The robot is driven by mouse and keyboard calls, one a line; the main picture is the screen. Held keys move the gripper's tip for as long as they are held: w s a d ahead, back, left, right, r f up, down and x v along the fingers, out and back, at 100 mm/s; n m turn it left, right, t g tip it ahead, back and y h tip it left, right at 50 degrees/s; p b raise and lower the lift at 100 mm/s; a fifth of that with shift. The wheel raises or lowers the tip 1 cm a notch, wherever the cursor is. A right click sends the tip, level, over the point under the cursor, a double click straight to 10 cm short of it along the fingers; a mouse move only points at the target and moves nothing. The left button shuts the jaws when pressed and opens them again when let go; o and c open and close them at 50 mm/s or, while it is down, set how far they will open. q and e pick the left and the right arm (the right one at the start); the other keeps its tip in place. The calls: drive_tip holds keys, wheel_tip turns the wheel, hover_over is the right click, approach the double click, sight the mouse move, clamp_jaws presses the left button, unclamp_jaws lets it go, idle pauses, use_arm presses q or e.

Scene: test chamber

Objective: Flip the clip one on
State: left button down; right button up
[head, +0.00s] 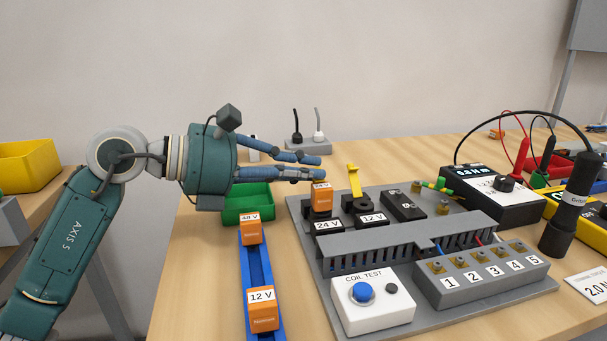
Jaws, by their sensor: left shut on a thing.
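My left gripper (319,168) reaches in from the left, its blue fingertips just above and behind an orange relay (321,200). The relay stands upright in the black socket labelled 24 V (328,227) at the left of the grey panel. A yellow clip (354,181) stands raised at the back of the neighbouring 12 V socket (372,219), which holds no relay. My right gripper is not in view.
A blue rail (256,275) with orange relays marked 48 V (250,231) and 12 V (263,309) lies left of the panel. A green bin (248,215) sits below my gripper. A coil test box (374,307), terminal block (482,274) and meter (505,206) stand further right.

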use_arm(q)
drive_tip(key=shift+s+r, duration=0.1)
idle(0.4)
drive_tip(key=c, duration=1.8)
unclamp_jaws()
wheel_tip(320, 180, up, 10)
